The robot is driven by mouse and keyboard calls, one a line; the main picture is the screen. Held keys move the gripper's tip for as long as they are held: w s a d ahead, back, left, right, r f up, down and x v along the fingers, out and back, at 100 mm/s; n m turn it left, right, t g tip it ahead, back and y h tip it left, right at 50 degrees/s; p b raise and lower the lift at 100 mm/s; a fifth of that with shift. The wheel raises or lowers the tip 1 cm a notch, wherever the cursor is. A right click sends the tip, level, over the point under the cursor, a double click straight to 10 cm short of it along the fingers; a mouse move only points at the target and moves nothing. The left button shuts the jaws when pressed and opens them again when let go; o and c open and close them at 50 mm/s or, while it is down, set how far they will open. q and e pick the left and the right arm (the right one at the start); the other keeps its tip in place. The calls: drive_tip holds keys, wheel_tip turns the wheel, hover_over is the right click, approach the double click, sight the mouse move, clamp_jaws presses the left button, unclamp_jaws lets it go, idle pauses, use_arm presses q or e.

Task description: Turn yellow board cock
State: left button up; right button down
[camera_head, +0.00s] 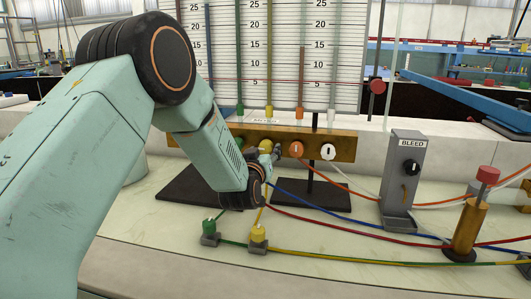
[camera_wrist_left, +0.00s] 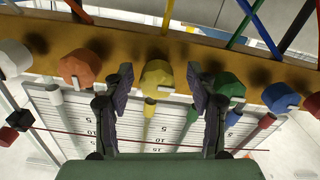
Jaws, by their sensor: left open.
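The yellow board cock (camera_head: 265,146) is a rounded knob on the brass-coloured manifold bar (camera_head: 342,148) below the gauge board. In the left wrist view the yellow cock (camera_wrist_left: 157,74) lies between the two fingertips of my left gripper (camera_wrist_left: 160,88), with a visible gap on each side. The fingers are open and appear not to touch it. In the head view my left gripper (camera_head: 272,153) is at the bar, partly hidden by its own wrist. My right gripper is in neither view.
An orange cock (camera_head: 296,149) and a white cock (camera_head: 328,152) sit right of the yellow one; a green cock (camera_wrist_left: 228,86) sits on its other side. A grey BLEED post (camera_head: 403,175), a red-topped brass valve (camera_head: 484,195) and coloured hoses occupy the bench to the right.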

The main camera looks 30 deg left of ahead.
use_arm(q)
drive_tip(key=shift+w+d+r, duration=0.2)
drive_tip(key=shift+r, duration=0.25)
drive_tip(key=shift+a, duration=0.1)
drive_tip(key=shift+w+a+f, duration=0.2)
drive_tip(key=shift+w+f, duration=0.15)
drive_tip(key=shift+w, duration=0.15)
drive_tip(key=shift+s+d+r, duration=0.15)
drive_tip(key=shift+s+r, duration=0.15)
drive_tip(key=shift+s, duration=0.05)
drive_tip(key=c, duration=0.5)
drive_tip(key=shift+w+f, duration=0.1)
drive_tip(key=shift+w, duration=0.05)
drive_tip(key=shift+c, duration=1.2)
drive_tip(key=c, duration=0.4)
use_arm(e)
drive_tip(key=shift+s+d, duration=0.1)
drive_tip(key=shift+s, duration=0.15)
